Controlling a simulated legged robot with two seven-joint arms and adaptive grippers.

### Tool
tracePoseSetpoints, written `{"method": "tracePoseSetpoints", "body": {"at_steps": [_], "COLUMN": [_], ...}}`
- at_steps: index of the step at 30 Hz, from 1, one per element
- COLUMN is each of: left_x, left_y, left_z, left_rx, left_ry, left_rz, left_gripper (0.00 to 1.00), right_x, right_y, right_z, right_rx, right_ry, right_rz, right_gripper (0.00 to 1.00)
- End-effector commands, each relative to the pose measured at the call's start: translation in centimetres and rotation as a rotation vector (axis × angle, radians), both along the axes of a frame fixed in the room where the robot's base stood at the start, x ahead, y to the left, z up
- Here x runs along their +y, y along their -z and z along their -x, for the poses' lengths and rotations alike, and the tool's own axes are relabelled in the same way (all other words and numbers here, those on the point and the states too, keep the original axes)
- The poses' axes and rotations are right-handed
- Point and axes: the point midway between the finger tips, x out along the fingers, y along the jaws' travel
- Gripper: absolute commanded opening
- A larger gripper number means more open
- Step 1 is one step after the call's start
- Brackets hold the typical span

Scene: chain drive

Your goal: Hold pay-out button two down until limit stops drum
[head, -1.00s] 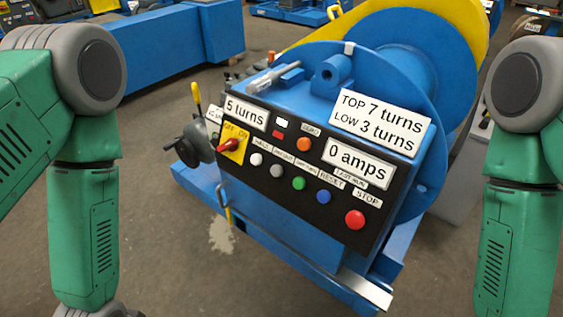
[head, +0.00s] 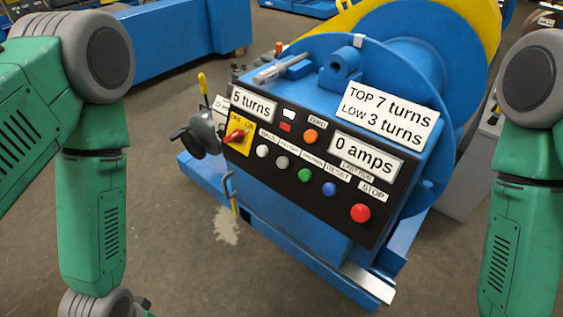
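The black control panel (head: 290,205) is on the front of a blue winch in the middle of the head view. A row of buttons runs across it: white (head: 262,151), grey (head: 282,163), green (head: 305,175), blue (head: 329,188) and red (head: 360,213). Their small labels are too blurred to read surely. An orange button (head: 311,136) sits above. One display (head: 253,106) reads 5 turns, another (head: 365,157) reads 0 amps. A plate (head: 390,114) reads TOP 7 turns, LOW 3 turns. The blue drum (head: 415,70) is behind. Neither gripper is in view.
A yellow and red OFF/ON switch (head: 238,136) is at the panel's left. A handwheel (head: 199,136) and a yellow-handled lever (head: 203,90) stick out on the winch's left. A blue beam (head: 185,40) lies at the back left. Floor in front is clear.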

Motion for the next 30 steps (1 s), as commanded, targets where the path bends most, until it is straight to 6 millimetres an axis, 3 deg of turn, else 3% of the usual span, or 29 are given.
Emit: {"method": "tracePoseSetpoints", "body": {"at_steps": [1, 4, 30], "left_x": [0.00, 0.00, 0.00], "left_y": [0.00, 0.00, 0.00], "left_z": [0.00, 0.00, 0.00], "left_rx": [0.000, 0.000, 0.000], "left_ry": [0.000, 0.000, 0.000], "left_rz": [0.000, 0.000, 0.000], "left_gripper": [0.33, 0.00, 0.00], "right_x": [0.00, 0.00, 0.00], "right_y": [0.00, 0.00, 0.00], "right_z": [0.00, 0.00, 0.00], "right_rx": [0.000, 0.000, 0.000], "right_ry": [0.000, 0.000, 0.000], "right_rz": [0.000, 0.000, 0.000], "right_gripper": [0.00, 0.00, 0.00]}}
